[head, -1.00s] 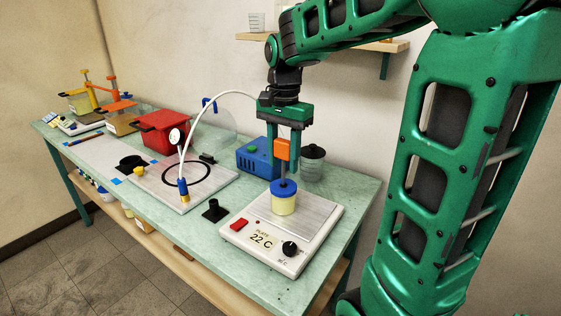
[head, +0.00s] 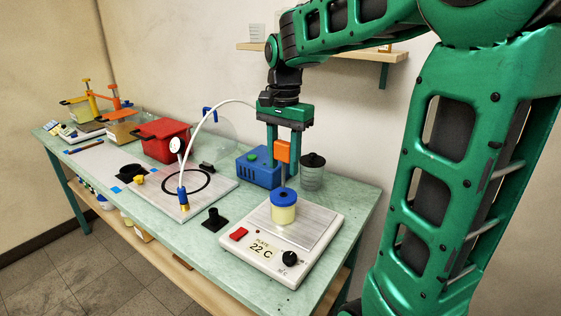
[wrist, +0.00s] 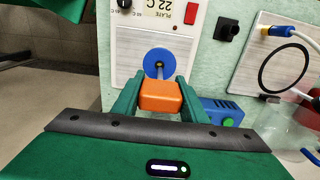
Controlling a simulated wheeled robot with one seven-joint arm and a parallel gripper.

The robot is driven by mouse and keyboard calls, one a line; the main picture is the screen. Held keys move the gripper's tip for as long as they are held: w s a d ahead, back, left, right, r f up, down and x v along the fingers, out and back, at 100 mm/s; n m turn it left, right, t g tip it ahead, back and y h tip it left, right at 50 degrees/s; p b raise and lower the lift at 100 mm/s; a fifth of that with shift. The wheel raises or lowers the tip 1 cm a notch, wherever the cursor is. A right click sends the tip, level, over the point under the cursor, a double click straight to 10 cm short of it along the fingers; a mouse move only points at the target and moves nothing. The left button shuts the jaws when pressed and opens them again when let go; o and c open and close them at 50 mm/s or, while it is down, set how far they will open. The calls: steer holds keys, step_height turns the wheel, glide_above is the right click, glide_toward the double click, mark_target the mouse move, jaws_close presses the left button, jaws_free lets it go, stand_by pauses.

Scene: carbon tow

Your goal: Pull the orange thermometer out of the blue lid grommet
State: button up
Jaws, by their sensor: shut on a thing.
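My gripper (head: 283,152) is shut on the orange head of the thermometer (head: 283,151), which also shows between the fingers in the wrist view (wrist: 160,97). The thermometer is upright, and its thin grey stem runs down toward the blue lid (head: 284,196). The lid sits on a pale yellow jar and shows as a blue disc in the wrist view (wrist: 160,58). The stem lines up with the grommet at the lid's middle. I cannot tell whether its tip is still inside the hole.
The jar stands on a white hotplate (head: 262,258) reading 22 C. Behind are a blue box (head: 258,168) and a grey jar with a black lid (head: 312,172). A black stand (head: 214,218) and a board with a white hose (head: 200,140) lie left.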

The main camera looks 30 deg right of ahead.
mark_target(284, 142)
steer(key=shift+r, duration=0.1)
stand_by(0.3)
steer(key=shift+r, duration=1.45)
steer(key=shift+r, duration=1.5)
steer(key=shift+r, duration=0.1)
steer(key=shift+r, duration=1.4)
